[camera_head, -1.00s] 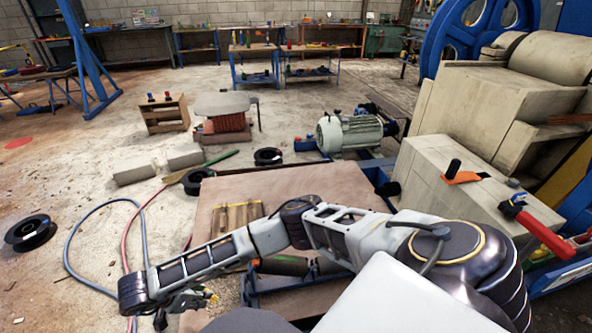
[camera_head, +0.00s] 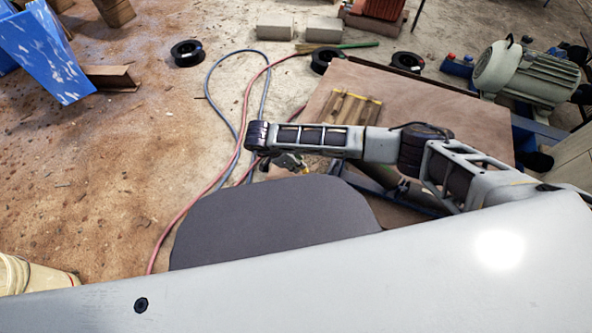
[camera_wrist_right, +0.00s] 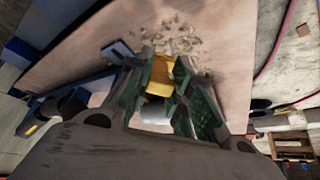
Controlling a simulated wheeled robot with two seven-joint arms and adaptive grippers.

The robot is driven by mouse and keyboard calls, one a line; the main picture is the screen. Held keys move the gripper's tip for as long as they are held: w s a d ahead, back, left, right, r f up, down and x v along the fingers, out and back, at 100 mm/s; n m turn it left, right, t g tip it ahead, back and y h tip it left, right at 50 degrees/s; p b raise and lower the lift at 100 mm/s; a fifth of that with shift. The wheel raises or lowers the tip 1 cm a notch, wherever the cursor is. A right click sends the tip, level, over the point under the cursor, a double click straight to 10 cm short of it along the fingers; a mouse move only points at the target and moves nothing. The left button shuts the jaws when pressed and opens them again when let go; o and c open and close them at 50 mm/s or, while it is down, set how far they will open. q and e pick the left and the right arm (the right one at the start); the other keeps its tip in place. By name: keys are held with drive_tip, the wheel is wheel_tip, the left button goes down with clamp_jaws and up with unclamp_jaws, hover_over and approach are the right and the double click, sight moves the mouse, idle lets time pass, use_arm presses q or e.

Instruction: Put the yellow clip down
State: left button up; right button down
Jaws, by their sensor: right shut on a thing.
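My right gripper (camera_head: 290,163) hangs from my right arm near the front left edge of the brown board; it is small here and partly hidden by the wrist. In the right wrist view the green pads of my right gripper (camera_wrist_right: 163,88) are shut on the yellow clip (camera_wrist_right: 160,74). The clip sits between the fingertips, over a pale brown surface with crumbled bits. A small yellow spot of the clip (camera_head: 306,170) also shows beside the gripper in the head view. My left gripper is out of view.
The brown board (camera_head: 430,100) carries a small wooden pallet (camera_head: 351,114). Red and blue hoses (camera_head: 243,120) curve over the floor left of my gripper. A grey motor (camera_head: 525,75) stands at right. Black spools (camera_head: 187,53) and pale blocks (camera_head: 275,29) lie behind.

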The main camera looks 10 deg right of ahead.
drive_tip(key=shift+f, duration=0.1)
drive_tip(key=shift+f+b, duration=0.95)
drive_tip(key=shift+f, duration=1.45)
drive_tip(key=shift+f, duration=0.1)
drive_tip(key=c, duration=1.3)
unclamp_jaws()
